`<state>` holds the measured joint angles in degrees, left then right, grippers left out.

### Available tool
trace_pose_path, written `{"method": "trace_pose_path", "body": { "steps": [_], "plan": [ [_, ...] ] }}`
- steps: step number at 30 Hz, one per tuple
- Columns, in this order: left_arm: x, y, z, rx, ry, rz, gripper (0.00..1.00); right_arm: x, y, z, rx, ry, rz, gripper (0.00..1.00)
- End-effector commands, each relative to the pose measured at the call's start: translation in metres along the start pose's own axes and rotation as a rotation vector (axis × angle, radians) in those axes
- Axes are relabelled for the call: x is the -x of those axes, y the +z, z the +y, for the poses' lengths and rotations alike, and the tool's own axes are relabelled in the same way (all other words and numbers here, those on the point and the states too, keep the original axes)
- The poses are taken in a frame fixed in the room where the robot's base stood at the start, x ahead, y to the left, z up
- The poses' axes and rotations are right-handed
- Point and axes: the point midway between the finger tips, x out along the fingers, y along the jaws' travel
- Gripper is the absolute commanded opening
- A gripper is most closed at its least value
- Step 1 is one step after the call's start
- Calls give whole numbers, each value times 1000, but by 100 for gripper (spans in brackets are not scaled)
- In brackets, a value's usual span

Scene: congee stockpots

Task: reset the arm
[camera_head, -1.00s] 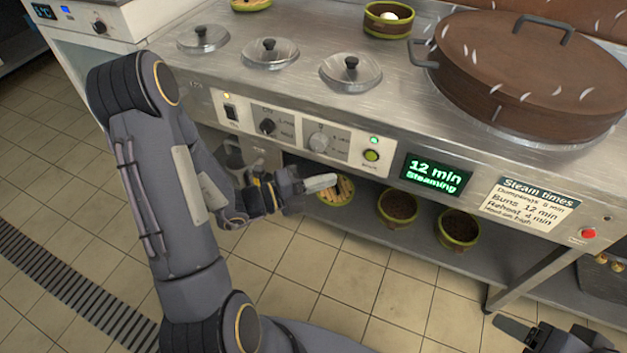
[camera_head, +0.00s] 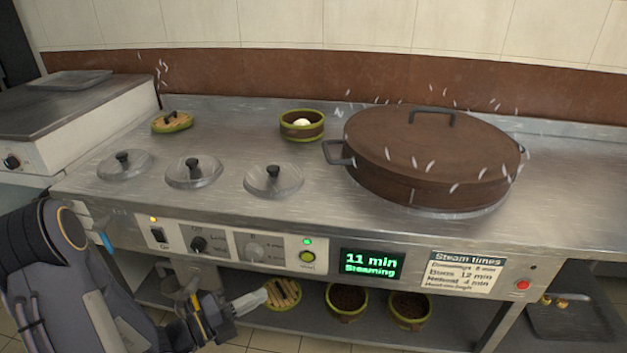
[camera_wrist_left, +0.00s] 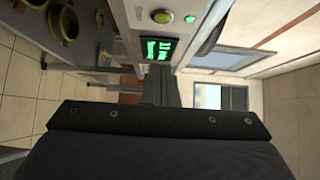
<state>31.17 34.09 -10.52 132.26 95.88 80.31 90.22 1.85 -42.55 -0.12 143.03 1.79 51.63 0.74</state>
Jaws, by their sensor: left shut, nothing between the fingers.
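My left arm (camera_head: 75,285) comes in from the lower left in the head view. My left gripper (camera_head: 252,301) is in front of the counter, below the control panel, with its fingers shut and empty. It points right, in front of the lower shelf. In the left wrist view the dark gripper (camera_wrist_left: 172,92) points toward the green-lit display (camera_wrist_left: 158,50), clear of any object. My right gripper is not in view.
The display (camera_head: 372,265) reads 11 min. Bowls (camera_head: 347,302) sit on the shelf below.

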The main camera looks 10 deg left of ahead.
Motion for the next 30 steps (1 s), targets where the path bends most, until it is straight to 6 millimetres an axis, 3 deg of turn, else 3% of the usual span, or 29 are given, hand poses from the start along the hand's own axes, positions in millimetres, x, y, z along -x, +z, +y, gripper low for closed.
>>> {"method": "trace_pose_path", "body": {
  "steps": [5,10,15,18,24,25,30],
  "plan": [
    [-5,-27,-30,-242,-11,140,0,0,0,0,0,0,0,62],
    [5,-99,-74,-915,-67,490,0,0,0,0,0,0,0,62],
    [42,-152,-83,-1718,-181,866,0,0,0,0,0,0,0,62],
    [65,-162,-79,-2147,-256,1067,0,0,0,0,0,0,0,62],
    [95,-152,-77,-2749,-371,1389,0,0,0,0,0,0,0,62],
    [99,-150,-77,2739,375,-1393,0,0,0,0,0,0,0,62],
    [115,-134,-85,2331,327,-1245,0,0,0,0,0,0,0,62]
  ]
}}
